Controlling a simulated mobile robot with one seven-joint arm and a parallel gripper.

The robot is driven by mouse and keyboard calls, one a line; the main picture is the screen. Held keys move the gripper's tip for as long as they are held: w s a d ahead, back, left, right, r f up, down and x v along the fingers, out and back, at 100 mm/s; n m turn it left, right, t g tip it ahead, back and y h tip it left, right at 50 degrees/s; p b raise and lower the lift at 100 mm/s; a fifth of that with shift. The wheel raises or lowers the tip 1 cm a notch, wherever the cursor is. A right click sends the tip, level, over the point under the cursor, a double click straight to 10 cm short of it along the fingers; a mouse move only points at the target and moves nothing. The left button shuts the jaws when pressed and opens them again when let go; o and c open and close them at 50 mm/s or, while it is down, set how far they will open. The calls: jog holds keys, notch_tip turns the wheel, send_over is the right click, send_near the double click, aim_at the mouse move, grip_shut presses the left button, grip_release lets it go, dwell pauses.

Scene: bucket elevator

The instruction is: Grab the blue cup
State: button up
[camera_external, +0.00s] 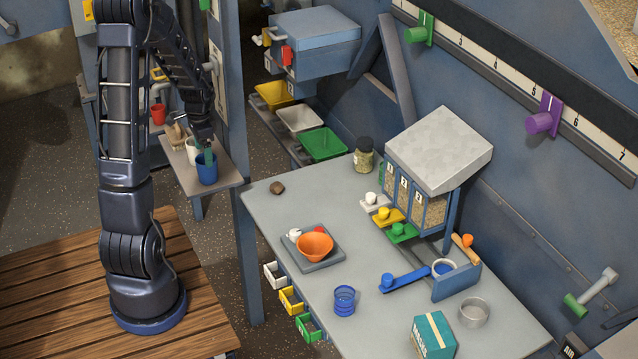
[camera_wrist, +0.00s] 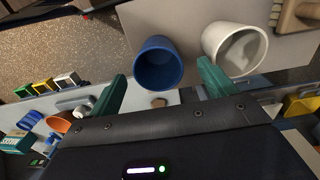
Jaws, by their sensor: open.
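A blue cup (camera_external: 206,168) stands upright on a small grey side shelf (camera_external: 226,177) in the external view. In the wrist view the blue cup (camera_wrist: 158,68) shows its open mouth and lies ahead, between the lines of the two green fingers. My gripper (camera_external: 205,146) is open and empty, close above or beside the cup; I cannot tell whether a finger touches it. In the wrist view my gripper (camera_wrist: 165,88) has its right finger overlapping the lower edge of a white cup (camera_wrist: 236,47).
The white cup (camera_external: 193,146) stands close beside the blue one, with a beige brush-like object (camera_external: 176,130) behind. A post (camera_external: 230,70) rises near the shelf.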

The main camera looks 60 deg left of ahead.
aim_at(211, 170)
jog(key=shift+w+d+f, duration=0.1)
jog(key=shift+f, duration=1.7)
jog(key=shift+w+d+f, duration=0.1)
jog(key=shift+f, duration=1.7)
jog(key=c, duration=1)
